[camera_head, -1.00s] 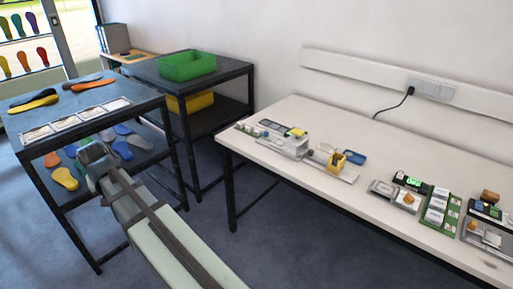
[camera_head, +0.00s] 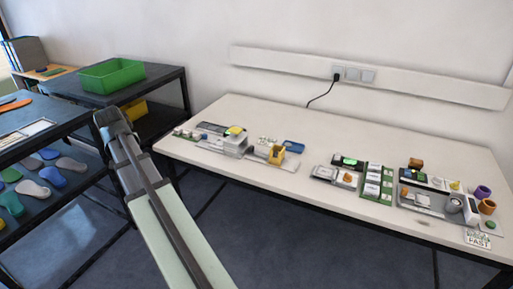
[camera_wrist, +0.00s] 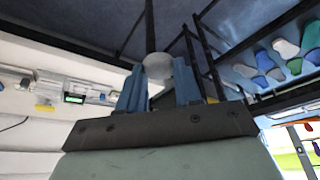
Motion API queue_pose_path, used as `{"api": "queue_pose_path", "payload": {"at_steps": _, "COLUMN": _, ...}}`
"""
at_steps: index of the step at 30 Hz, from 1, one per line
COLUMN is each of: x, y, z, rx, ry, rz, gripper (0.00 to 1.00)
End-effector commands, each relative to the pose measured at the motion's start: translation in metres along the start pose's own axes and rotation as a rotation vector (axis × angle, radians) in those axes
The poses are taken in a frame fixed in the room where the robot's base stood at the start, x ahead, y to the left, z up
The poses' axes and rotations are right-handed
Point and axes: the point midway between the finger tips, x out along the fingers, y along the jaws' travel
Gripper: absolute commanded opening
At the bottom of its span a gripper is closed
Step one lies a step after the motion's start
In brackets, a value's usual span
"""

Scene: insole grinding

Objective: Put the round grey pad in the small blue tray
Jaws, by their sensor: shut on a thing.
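The round grey pad (camera_wrist: 157,65) is held between the two blue fingertips of my gripper (camera_wrist: 158,78) in the wrist view. The jaws are shut on it, and it is in the air with nothing touching it from below.
A dark shelf with a green crate (camera_head: 111,75) and a rack of insoles (camera_head: 72,164) stand at left.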

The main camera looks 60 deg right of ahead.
Motion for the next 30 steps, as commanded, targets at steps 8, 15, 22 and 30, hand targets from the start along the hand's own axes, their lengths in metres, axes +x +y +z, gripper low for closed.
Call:
{"api": "queue_pose_path", "payload": {"at_steps": 8, "x": 0.019, "y": 0.085, "z": -0.029, "rx": 0.124, "ry": -0.001, "rz": 0.052, "gripper": 0.02}}
{"api": "queue_pose_path", "payload": {"at_steps": 15, "x": 0.033, "y": 0.159, "z": -0.046, "rx": 0.229, "ry": -0.001, "rz": 0.096, "gripper": 0.02}}
{"api": "queue_pose_path", "payload": {"at_steps": 22, "x": 0.044, "y": 0.234, "z": -0.057, "rx": 0.33, "ry": -0.001, "rz": 0.138, "gripper": 0.02}}
{"api": "queue_pose_path", "payload": {"at_steps": 30, "x": 0.056, "y": 0.325, "z": -0.064, "rx": 0.454, "ry": -0.002, "rz": 0.189, "gripper": 0.02}}
